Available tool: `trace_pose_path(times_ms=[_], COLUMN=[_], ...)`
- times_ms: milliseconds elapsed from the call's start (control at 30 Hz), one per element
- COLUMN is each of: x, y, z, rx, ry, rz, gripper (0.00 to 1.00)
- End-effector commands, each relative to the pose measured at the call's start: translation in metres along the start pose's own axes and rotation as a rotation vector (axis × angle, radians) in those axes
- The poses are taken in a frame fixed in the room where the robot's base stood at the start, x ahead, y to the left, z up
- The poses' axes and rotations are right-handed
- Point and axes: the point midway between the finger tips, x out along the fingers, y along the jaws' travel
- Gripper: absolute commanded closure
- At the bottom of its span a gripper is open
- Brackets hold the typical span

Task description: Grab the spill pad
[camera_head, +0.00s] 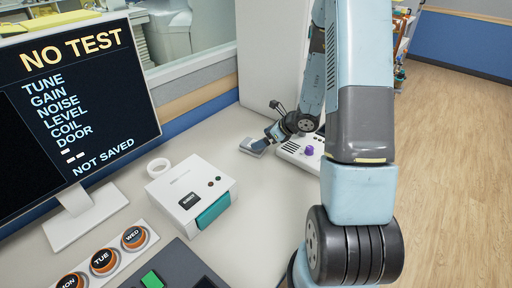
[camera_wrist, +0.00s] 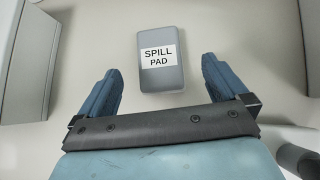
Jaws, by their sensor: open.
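The spill pad (camera_wrist: 160,77) is a small grey rounded block with a white label reading "SPILL PAD". It lies on the pale counter (camera_wrist: 215,25), and in the head view it shows as a small grey shape (camera_head: 252,147) near the counter's back. My gripper (camera_wrist: 158,85) has its two blue fingers spread wide in the wrist view. The pad is centred between the fingers' lines and mostly beyond their tips, with a gap on each side. Nothing is held. In the head view my gripper (camera_head: 268,141) is small and partly hidden by my arm, close to the pad.
A white control box with a purple knob (camera_head: 309,150) stands right of the pad. A white box with a teal front (camera_head: 192,195) stands nearer. A monitor (camera_head: 80,100) and a strip of orange day buttons (camera_head: 103,260) are at left. A white wall panel (camera_head: 270,50) rises behind.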

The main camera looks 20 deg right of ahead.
Motion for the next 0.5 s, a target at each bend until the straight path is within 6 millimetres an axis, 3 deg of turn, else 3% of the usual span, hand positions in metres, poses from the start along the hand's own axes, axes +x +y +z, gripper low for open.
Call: trace_pose_path(times_ms=[333, 500], x=[0.024, 0.045], y=[0.0, 0.001], z=[-0.001, -0.004], rx=[-0.001, -0.001], ry=[0.0, 0.001], rz=[0.001, 0.003], gripper=[0.0, 0.0])
